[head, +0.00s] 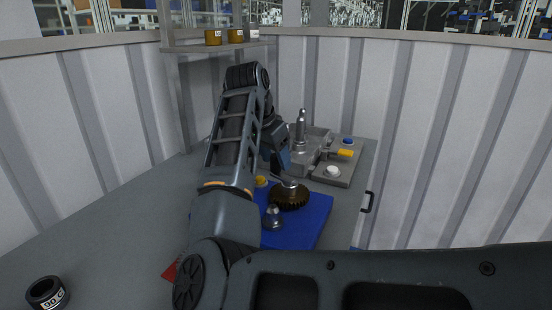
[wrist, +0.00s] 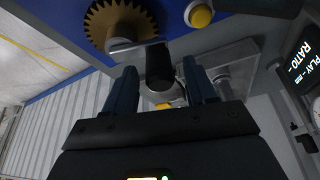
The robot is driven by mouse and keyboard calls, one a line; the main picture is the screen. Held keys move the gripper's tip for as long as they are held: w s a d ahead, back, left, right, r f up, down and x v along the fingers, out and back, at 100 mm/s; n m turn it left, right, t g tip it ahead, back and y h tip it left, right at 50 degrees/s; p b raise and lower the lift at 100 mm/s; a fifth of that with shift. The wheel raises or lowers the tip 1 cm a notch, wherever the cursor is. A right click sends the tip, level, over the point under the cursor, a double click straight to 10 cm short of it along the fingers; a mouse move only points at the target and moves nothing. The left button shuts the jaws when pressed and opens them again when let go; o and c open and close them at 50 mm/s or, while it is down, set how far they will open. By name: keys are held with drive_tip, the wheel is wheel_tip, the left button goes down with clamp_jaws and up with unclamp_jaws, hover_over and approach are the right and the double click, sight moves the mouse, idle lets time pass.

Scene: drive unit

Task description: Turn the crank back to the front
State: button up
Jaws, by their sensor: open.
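The crank shows in the wrist view as a silver arm (wrist: 128,45) with a black cylindrical handle (wrist: 158,68) at its end. The arm runs from the handle to the hub of a brown toothed gear (wrist: 108,22). In the head view the gear (head: 289,198) lies on a blue board (head: 306,222), and the handle is hidden or too small to make out. My gripper (wrist: 160,67) is open, with one finger on each side of the handle. A gap shows beside the handle. In the head view my gripper (head: 281,160) is dark and mostly side-on, just behind the gear.
A yellow button (head: 260,181) and a silver knob (head: 272,219) are on the blue board. Behind stands a grey fixture (head: 345,178) with a silver post (head: 301,128) and a white button (head: 333,171). A black ring (head: 45,292) lies front left. The left tabletop is mostly clear.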

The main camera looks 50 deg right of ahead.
drive_tip(key=shift+d+f, duration=0.2)
drive_tip(key=shift+f, duration=0.3)
drive_tip(key=c, duration=1)
drive_tip(key=shift+c, duration=0.2)
